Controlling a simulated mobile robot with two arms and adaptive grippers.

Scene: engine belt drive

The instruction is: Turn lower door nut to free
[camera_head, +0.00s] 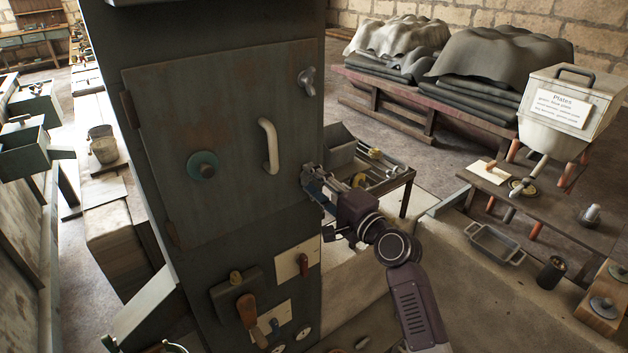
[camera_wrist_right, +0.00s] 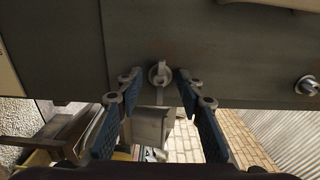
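The metal door (camera_head: 225,135) is shut on the tall dark cabinet. It carries a pale curved handle (camera_head: 268,146) and a round teal knob (camera_head: 203,166). The upper door nut (camera_head: 307,82) is a grey wing shape at the top right corner. In the right wrist view the lower door nut (camera_wrist_right: 158,74) shows as a small metal nut between the fingertips. My right gripper (camera_head: 312,180) is at the door's lower right edge and hides this nut in the head view. In the right wrist view my right gripper (camera_wrist_right: 159,82) is open, with a finger on each side of the nut.
Below the door are a wooden-handled lever (camera_head: 247,310) and a small red-handled switch (camera_head: 303,263). A metal cart (camera_head: 385,178) stands behind my right gripper.

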